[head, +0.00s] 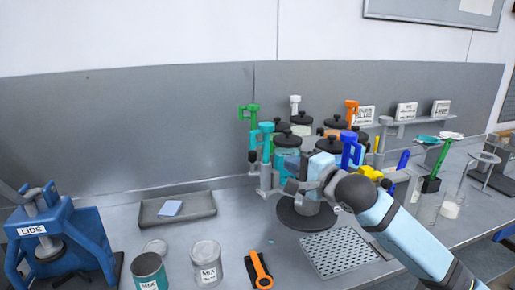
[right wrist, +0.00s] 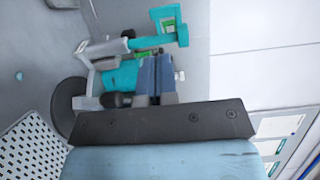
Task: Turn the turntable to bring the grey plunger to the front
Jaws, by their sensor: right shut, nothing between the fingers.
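The turntable (head: 305,218) stands mid-bench with a dark round base; jars with black lids (head: 287,141) sit around it. Plungers with coloured handles ring it: green (head: 249,113), teal (head: 266,140), orange (head: 351,106) and blue (head: 350,150). A pale grey-white handle (head: 295,103), likely the grey plunger, is at the back. My right gripper (head: 294,187) is shut and empty at the turntable's front, hiding part of it. In the right wrist view the fingers (right wrist: 155,78) are close to the teal plunger (right wrist: 135,72); contact is unclear. My left gripper is out of view.
A blue LIDS press (head: 62,243) stands at left. A shelf with labelled boxes (head: 406,111) and glassware (head: 452,206) are at right.

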